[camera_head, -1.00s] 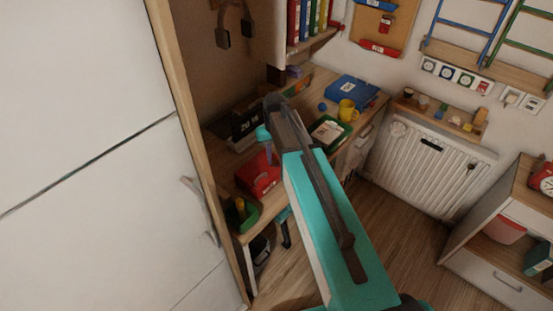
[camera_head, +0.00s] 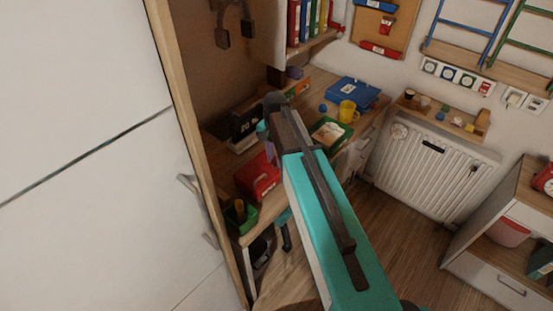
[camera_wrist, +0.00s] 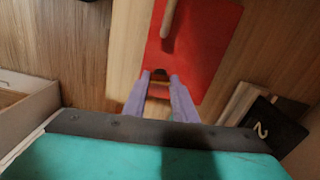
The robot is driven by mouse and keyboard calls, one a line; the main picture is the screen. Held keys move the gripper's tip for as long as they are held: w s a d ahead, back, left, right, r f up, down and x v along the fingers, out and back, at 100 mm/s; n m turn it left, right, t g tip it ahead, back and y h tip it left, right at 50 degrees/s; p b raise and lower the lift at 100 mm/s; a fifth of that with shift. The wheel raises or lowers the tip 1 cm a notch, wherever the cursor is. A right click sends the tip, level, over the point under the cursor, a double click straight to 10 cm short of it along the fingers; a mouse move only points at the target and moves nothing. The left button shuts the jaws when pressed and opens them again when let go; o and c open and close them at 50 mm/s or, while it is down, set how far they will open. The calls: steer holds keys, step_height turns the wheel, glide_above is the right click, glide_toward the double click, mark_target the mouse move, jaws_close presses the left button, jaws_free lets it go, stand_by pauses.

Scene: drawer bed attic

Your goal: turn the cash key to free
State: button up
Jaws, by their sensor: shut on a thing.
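The red cash box (camera_head: 258,178) sits on the desk, left of my arm. In the wrist view its red lid (camera_wrist: 205,40) fills the upper middle, with a pale handle (camera_wrist: 170,15) on it. My gripper (camera_wrist: 160,77) has its two purple fingers at the box's near edge, around a small dark part there. It is shut on the cash key, which is mostly hidden between the fingers, so its angle cannot be told. In the head view the gripper is largely hidden behind my wrist.
A green tray (camera_head: 240,217) stands at the desk's front left. A dark calendar block (camera_wrist: 272,125) is close to the right of my gripper. A yellow mug (camera_head: 347,111), a blue box (camera_head: 353,92) and a green tray with papers (camera_head: 330,132) stand farther back.

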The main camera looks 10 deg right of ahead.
mark_target(275, 161)
steer(key=shift+a+m, duration=0.15)
steer(key=shift+m, duration=0.45)
steer(key=o, duration=1.1)
steer(key=shift+c, duration=0.2)
steer(key=shift+r, duration=0.15)
step_height(275, 161, up, 13)
steer(key=b, duration=0.3)
steer(key=shift+r, duration=0.2)
